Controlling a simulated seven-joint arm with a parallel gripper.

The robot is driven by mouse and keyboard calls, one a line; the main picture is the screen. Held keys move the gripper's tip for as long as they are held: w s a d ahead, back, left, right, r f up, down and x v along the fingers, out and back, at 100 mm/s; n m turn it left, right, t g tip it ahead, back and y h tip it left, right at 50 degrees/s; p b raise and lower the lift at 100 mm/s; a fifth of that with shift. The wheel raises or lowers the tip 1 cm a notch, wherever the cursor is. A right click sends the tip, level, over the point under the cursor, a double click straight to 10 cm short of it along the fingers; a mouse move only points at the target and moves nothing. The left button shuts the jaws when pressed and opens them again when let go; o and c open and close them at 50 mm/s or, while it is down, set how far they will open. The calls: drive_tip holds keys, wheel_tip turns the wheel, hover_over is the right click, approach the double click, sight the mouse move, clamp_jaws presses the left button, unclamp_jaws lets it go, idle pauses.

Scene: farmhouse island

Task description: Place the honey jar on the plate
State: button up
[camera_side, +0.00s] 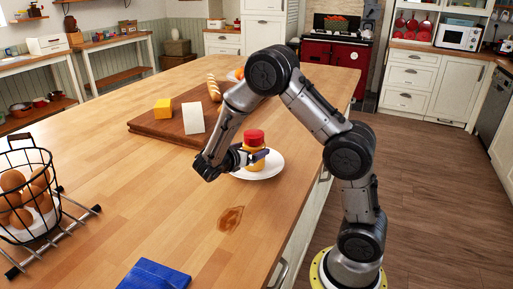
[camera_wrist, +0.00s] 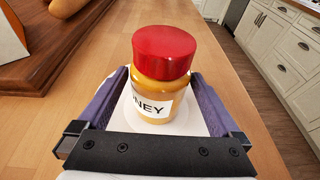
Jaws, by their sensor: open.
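The honey jar (camera_side: 254,139) is amber with a red lid and stands upright on the white plate (camera_side: 272,165). In the wrist view the honey jar (camera_wrist: 157,85) shows a white label reading "NEY", and the plate (camera_wrist: 203,124) shows beneath and around it. My gripper (camera_side: 258,157) is low at the plate, with its fingers on either side of the jar. In the wrist view my gripper (camera_wrist: 161,88) is open, with the jar between its two fingers. The jar's lower part is partly hidden by a finger in the side view.
A cutting board (camera_side: 160,128) with a yellow block, a white block and bread lies behind the plate. A wire egg basket (camera_side: 27,190) stands on a rack at left. A blue cloth (camera_side: 154,275) lies at the front. The middle of the wooden counter is clear.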

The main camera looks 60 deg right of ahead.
drive_tip(key=v, duration=0.6)
drive_tip(key=shift+a+r, duration=0.1)
drive_tip(key=shift+a, duration=0.15)
drive_tip(key=shift+s+a+r, duration=0.15)
drive_tip(key=shift+s+r, duration=0.05)
drive_tip(key=shift+s, duration=0.05)
drive_tip(key=s+a+r+m+t+y, duration=0.3)
drive_tip(key=s+a+m+y, duration=0.4)
drive_tip(key=s+m, duration=0.1)
drive_tip(key=s+a+r+m+t+y, duration=0.3)
drive_tip(key=s+a+r+m+y, duration=0.1)
drive_tip(key=s+a+m+y, duration=0.3)
drive_tip(key=s+a+m, duration=0.1)
drive_tip(key=s+m, duration=0.1)
drive_tip(key=s, duration=0.1)
drive_tip(key=shift+s+a+m+y, duration=0.3)
drive_tip(key=shift+s+a, duration=0.05)
